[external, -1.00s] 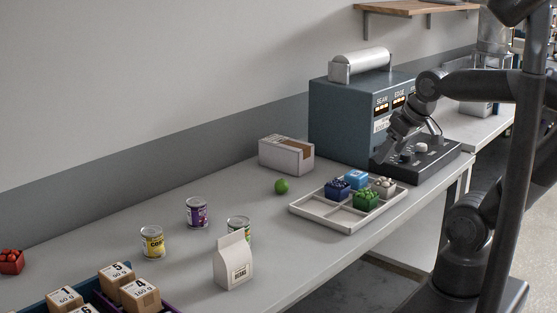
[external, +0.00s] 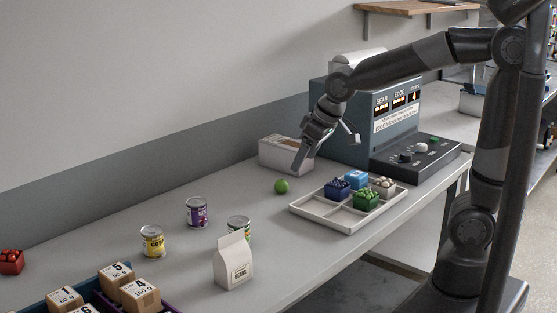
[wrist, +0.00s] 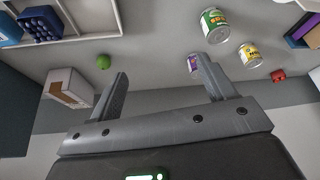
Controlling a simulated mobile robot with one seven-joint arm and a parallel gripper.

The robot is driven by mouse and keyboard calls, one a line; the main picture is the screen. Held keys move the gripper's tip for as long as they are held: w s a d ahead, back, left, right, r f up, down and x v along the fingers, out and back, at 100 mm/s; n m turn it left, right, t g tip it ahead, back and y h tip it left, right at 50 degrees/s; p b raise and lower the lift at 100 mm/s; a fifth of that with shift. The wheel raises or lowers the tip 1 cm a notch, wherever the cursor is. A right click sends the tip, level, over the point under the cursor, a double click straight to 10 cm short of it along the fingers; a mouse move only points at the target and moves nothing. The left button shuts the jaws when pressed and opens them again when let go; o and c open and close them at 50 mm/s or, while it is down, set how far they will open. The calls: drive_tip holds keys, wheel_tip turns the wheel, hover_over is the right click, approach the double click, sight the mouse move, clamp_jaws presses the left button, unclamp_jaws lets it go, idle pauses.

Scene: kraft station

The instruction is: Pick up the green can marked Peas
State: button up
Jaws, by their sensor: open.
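The green can of peas (external: 239,228) stands upright on the bench, partly hidden behind the white beans carton (external: 234,262). In the wrist view the green can (wrist: 214,25) is at the top, right of centre, its green label facing the camera. My gripper (external: 325,155) is open and empty, above the bench near the cardboard box, behind and to the right of the can. In the wrist view my gripper's two fingers (wrist: 162,70) are spread, and the green can lies beyond them, well apart.
A yellow corn can (external: 152,242) and a purple can (external: 196,213) stand near the green can. A green ball (external: 281,186), a white and brown box (external: 286,156) and a divided tray (external: 307,210) with small punnets lie to the right. A crate (external: 92,288) with numbered boxes is front left.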

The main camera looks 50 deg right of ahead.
drive_tip(key=n, duration=0.2)
approach(237, 220)
drive_tip(key=w+f, duration=0.1)
drive_tip(key=shift+w+f+g, duration=0.2)
drive_tip(key=shift+f+g, duration=0.2)
drive_tip(key=shift+f, duration=0.05)
drive_tip(key=shift+y, duration=0.3)
drive_tip(key=x, duration=0.5)
drive_tip(key=shift+s+f+x, duration=0.1)
drive_tip(key=shift+s+x, duration=0.05)
drive_tip(key=shift+x, duration=0.75)
drive_tip(key=shift+s+f+x, duration=0.1)
drive_tip(key=shift+s+x, duration=0.1)
drive_tip(key=shift+x, duration=0.75)
drive_tip(key=shift+s+x, duration=0.15)
drive_tip(key=shift+x, duration=0.75)
drive_tip(key=shift+d, duration=0.2)
drive_tip(key=c, duration=1.2)
drive_tip(key=shift+o, duration=0.2)
